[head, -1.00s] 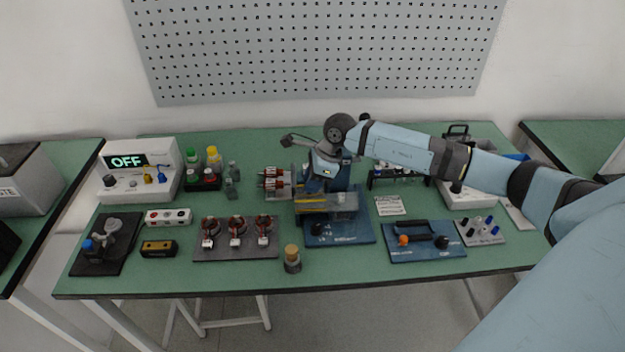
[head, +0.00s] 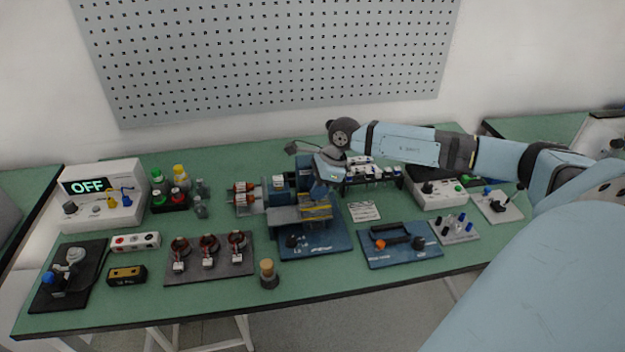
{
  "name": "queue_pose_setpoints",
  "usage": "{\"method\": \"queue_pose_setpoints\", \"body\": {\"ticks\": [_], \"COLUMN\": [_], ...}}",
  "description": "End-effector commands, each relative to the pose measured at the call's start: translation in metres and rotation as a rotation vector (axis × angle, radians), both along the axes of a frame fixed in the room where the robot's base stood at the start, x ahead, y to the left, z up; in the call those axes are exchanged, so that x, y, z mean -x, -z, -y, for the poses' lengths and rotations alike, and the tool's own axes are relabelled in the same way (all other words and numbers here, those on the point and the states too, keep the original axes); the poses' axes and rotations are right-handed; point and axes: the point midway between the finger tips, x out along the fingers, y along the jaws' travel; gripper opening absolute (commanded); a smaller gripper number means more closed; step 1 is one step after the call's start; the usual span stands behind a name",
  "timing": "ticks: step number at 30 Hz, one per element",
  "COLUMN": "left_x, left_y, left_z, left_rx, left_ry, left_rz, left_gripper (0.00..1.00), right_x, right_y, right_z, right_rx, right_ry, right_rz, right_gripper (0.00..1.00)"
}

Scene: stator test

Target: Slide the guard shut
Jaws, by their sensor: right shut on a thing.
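The guard (head: 317,212) is a small cover with yellow-striped edges on the blue test fixture (head: 325,243) at the middle of the table. It sits at the right part of the fixture, and a bare grey bed (head: 284,215) shows to its left. My right gripper (head: 321,188) reaches down from above and behind and is shut on the guard's upper part. The fingertips and the exact grip spot are largely hidden by the wrist. A rotor-like part with copper windings (head: 246,195) stands at the fixture's left. My left gripper is not in view.
A power box (head: 98,200) reading OFF stands at the left. A dark tray with three coils (head: 210,262) and a corked bottle (head: 268,274) lie in front. A blue board with a black handle (head: 400,245) is right of the fixture. A rack (head: 372,177) stands behind.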

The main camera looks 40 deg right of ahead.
Motion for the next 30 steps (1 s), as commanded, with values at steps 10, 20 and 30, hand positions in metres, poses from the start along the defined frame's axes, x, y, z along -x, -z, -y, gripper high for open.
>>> {"method": "queue_pose_setpoints", "body": {"ticks": [10,20,30], "left_x": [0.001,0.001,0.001], "left_y": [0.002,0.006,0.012], "left_z": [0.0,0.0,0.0], "left_rx": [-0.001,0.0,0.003], "left_ry": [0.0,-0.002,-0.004], "left_rz": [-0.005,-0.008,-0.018], "left_gripper": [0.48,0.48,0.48], "right_x": [0.0,0.005,0.021], "right_y": [0.0,-0.023,-0.094], "right_z": [0.002,0.011,0.037], "right_rx": [0.004,0.007,0.007], "right_ry": [0.002,0.002,0.004], "right_rz": [-0.003,0.0,0.0], "right_gripper": [0.53,0.53,0.53]}}
